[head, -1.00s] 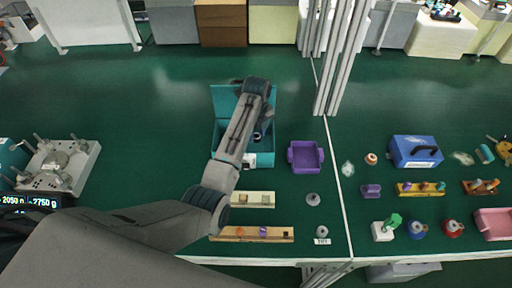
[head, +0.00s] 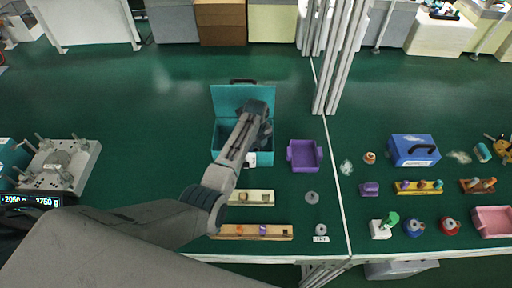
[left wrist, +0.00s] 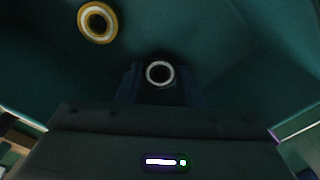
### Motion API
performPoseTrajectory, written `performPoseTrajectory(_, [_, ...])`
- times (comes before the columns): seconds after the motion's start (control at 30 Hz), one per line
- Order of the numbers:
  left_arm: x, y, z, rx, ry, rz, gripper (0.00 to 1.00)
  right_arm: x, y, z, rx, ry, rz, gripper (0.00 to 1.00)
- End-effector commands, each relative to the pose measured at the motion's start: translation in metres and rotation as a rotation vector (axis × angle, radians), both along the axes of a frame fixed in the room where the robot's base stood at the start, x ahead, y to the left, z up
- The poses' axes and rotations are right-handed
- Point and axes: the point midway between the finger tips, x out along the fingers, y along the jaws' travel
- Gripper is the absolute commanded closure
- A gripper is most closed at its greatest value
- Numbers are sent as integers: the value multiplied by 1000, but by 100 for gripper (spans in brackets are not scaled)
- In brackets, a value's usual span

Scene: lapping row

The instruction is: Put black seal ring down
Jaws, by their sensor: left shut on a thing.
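My left arm reaches from the left over the teal toolbox (head: 224,142), which stands with its lid up. In the head view the wrist hides much of its inside, and the fingertips cannot be made out. In the left wrist view my left gripper (left wrist: 159,88) is shut on a small dark ring with a pale rim, the black seal ring (left wrist: 160,73). The ring is over the teal interior; whether it touches the floor cannot be told. A yellow-and-white ring (left wrist: 98,22) lies apart at the upper left. My right gripper is not in view.
A purple bin (head: 304,169) stands right of the toolbox. A cream rack (head: 256,198) and a wooden rack (head: 225,232) with small parts are in front. Grey round pieces (head: 312,197) lie to the right. A metal fixture (head: 58,165) is far left. Green table left of the toolbox is clear.

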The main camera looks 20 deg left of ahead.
Motion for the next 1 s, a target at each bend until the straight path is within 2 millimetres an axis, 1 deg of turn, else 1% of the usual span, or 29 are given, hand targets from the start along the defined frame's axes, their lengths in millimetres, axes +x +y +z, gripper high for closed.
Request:
performPoseTrajectory(0.03, [0, 0, -1, 1, 1, 0, 65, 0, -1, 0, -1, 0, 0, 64])
performPoseTrajectory(0.13, [0, 0, -1, 0, 0, 0, 45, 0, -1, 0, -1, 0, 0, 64])
performPoseTrajectory(0.4, [0, 0, 0, 0, 0, 0, 45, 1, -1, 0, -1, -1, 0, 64])
performPoseTrajectory(0.53, [1, 0, 7, 0, -2, 0, 45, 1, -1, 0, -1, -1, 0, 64])
performPoseTrajectory(0.67, [1, 0, 28, 0, -5, 0, 45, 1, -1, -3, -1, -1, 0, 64])
performPoseTrajectory(0.9, [1, 0, 79, 0, -5, 0, 45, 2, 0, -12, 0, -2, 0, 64])
performPoseTrajectory(1.0, [1, 0, 97, 0, -4, 0, 45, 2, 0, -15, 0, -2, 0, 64])
